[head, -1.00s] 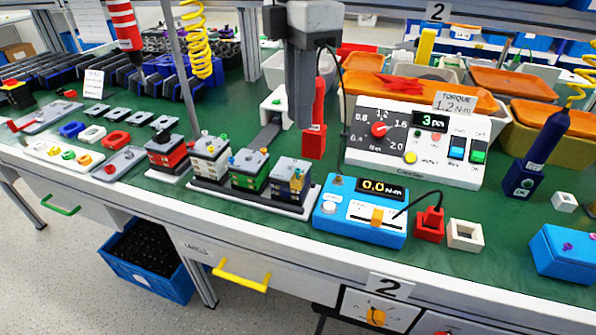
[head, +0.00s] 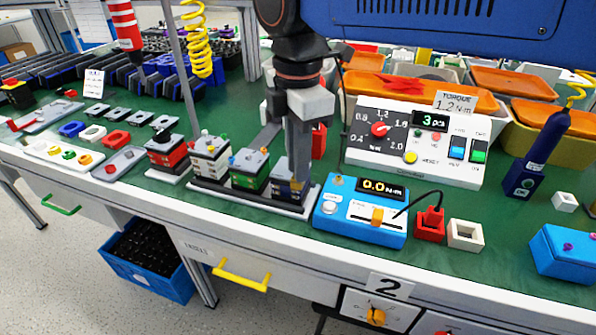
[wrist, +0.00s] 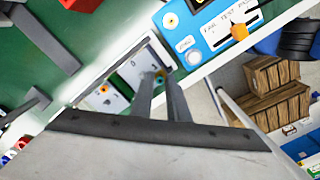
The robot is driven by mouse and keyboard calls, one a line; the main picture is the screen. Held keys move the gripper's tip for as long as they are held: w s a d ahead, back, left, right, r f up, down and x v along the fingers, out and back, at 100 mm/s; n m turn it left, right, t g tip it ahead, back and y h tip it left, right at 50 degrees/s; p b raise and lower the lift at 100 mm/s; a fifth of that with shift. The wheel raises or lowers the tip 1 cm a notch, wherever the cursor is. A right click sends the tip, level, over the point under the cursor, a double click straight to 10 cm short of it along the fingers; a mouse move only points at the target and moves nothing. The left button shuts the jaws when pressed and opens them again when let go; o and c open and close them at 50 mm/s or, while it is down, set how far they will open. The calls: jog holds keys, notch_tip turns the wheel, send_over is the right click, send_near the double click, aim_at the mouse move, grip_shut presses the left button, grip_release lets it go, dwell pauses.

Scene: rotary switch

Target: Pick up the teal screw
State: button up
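In the wrist view a small teal screw (wrist: 160,73) shows between my fingertips, at the top of a grey switch block (wrist: 140,66). In the head view my gripper (head: 298,184) reaches down over the rightmost block (head: 284,188) of the row, beside the blue torque tester (head: 350,222). The fingers hide the top of that block there. In the wrist view my gripper (wrist: 160,78) has a narrow gap between its fingers, with the screw at their tips. I cannot tell whether the fingers touch it.
A white torque panel (head: 415,140) with a red knob stands behind the blue tester. A red holder (head: 430,224) and a white square holder (head: 465,235) stand right of it. Other switch blocks (head: 249,171) stand close on the left. A thin post (head: 180,75) rises behind them.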

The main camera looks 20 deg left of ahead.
grip_shut()
notch_tip(320, 180, up, 10)
dwell(0.8)
jog(key=shift+r, duration=0.2)
jog(key=shift+r, duration=1.3)
